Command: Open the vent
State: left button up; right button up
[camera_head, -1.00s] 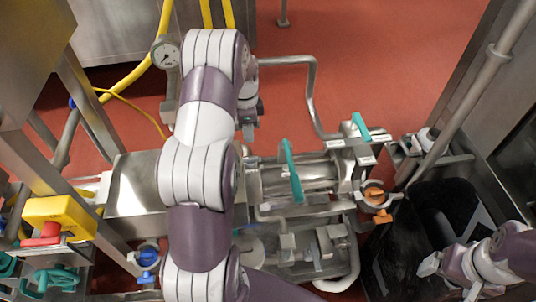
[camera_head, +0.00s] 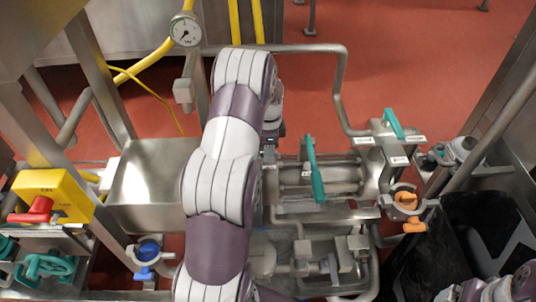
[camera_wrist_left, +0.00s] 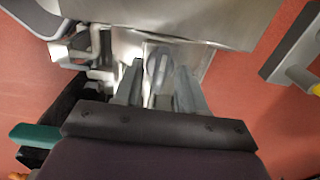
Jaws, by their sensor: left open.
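No part is labelled as the vent, so I cannot tell which one it is. In the head view, a long teal lever (camera_head: 314,170) stands upright on the steel pipework, and a shorter teal lever (camera_head: 394,123) sits to its right. My left arm reaches up the middle, and its gripper (camera_head: 273,128) is mostly hidden behind the arm, left of the long teal lever. In the left wrist view, the left gripper (camera_wrist_left: 158,80) is open, with a grey rounded metal part (camera_wrist_left: 159,68) showing between its fingers. My right arm shows at the lower right corner; its jaws are unclear.
A pressure gauge (camera_head: 185,29) stands behind the arm. A yellow box with a red knob (camera_head: 54,196) is at left. A blue valve (camera_head: 147,253) and an orange valve (camera_head: 410,210) flank the pipework. A black bin (camera_head: 440,255) stands at right. Red floor is open behind.

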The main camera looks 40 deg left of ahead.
pick_arm(q)
grip_shut()
jog(key=shift+r+n+p, duration=0.2)
jog(key=shift+n+p, duration=0.25)
jog(key=shift+n, duration=0.25)
jog(key=n+p, duration=0.1)
jog(key=n, duration=0.2)
jog(key=shift+f, duration=0.1)
jog(key=n+p, duration=0.1)
jog(key=n, duration=0.2)
jog(key=shift+n, duration=0.4)
jog(key=n+p, duration=0.1)
jog(key=n, duration=0.3)
jog(key=n+p, duration=0.1)
jog(key=n, duration=0.2)
jog(key=shift+n+p, duration=0.3)
jog(key=shift+n, duration=0.4)
jog(key=shift+f, duration=0.15)
jog(key=shift+m, duration=0.3)
jog(key=shift+o, duration=0.8)
grip_release()
